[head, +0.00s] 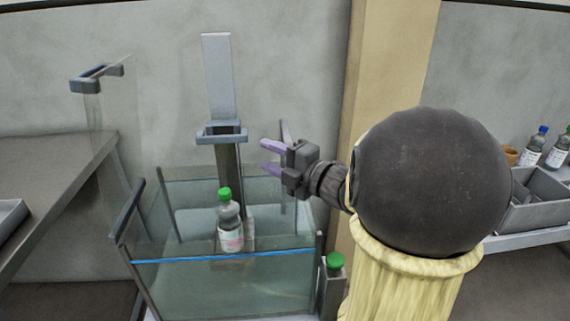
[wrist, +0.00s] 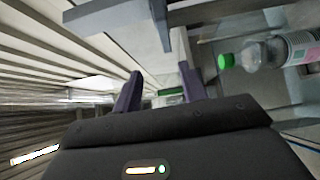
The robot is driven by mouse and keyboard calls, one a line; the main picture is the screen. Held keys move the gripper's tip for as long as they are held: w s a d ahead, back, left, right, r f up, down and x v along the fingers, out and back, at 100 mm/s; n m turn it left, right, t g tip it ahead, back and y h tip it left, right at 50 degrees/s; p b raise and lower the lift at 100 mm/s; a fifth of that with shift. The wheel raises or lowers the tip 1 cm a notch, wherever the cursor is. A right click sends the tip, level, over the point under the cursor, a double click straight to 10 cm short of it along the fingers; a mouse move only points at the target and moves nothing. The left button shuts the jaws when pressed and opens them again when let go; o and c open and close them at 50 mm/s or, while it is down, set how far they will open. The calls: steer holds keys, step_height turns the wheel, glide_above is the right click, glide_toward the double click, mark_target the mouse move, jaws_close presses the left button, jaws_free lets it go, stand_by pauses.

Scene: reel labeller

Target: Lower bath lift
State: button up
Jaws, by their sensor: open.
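The bath (head: 220,285) is a clear-walled tank with a blue line near its front top edge. Behind it rises the lift's grey upright (head: 218,75), with a grey U-shaped handle (head: 221,136) partway up. A clear bottle with a green cap and pale label (head: 231,225) stands upright inside the bath walls; its support is unclear. It also shows in the wrist view (wrist: 270,53). My gripper (head: 264,156) is open and empty, right of the handle and apart from it, its purple fingers pointing left. The fingers show in the wrist view (wrist: 160,75).
A green-topped post (head: 334,262) stands at the bath's front right corner. A clear panel with a grey handle (head: 97,77) stands at the left, beside a grey bench (head: 60,185). A tan pillar (head: 385,60) rises behind my arm. Bottles (head: 535,147) and a grey bin stand far right.

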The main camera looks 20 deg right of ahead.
steer(key=shift+b+v, duration=0.3)
steer(key=shift+v, duration=1.4)
steer(key=shift+f, duration=0.1)
